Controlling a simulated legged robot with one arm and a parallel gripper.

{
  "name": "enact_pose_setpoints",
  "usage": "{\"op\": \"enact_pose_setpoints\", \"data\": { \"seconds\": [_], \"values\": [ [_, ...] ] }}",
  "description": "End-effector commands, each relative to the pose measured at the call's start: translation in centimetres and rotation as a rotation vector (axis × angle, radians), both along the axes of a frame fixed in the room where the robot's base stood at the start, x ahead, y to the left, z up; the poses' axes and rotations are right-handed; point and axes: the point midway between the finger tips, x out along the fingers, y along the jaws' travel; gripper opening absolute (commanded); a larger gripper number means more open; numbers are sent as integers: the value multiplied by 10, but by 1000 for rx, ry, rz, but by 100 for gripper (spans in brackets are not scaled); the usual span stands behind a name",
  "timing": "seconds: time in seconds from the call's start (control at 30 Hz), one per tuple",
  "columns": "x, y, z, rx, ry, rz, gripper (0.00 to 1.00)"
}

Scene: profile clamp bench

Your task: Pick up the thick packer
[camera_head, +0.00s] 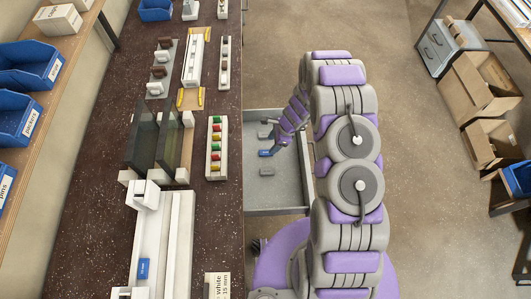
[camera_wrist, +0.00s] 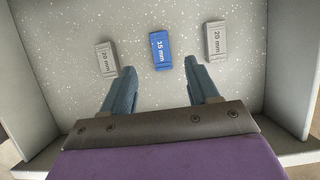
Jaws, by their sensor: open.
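Three packers lie flat in a grey tray (camera_wrist: 140,130). The blue packer (camera_wrist: 161,49) is marked 15 mm and lies in the middle. A grey packer (camera_wrist: 215,40) on the right is marked 20 mm. Another grey packer (camera_wrist: 106,58) on the left has a label that seems to read 20 mm. In the head view the blue packer (camera_head: 265,153) lies between the two grey ones. My gripper (camera_wrist: 159,69) is open and empty. Its fingertips point at the blue packer, one to each side in the picture, touching nothing. Its height above the tray is unclear.
The tray (camera_head: 277,206) has raised walls. Left of it a dark bench (camera_head: 95,240) carries a long white fixture (camera_head: 180,240) with a blue block (camera_head: 143,268), dark panels (camera_head: 143,140) and a rack of coloured pieces (camera_head: 216,165). Blue bins (camera_head: 20,120) stand at far left.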

Motion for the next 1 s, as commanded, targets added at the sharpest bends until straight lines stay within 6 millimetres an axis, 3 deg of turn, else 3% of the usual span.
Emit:
{"op": "enact_pose_setpoints", "data": {
  "seconds": [0.37,0.73,1.0],
  "values": [
    [0,7,-22,-1,0,0,60],
    [1,20,-64,-2,-1,0,60],
    [1,22,-67,-2,0,0,60]
  ]
}}
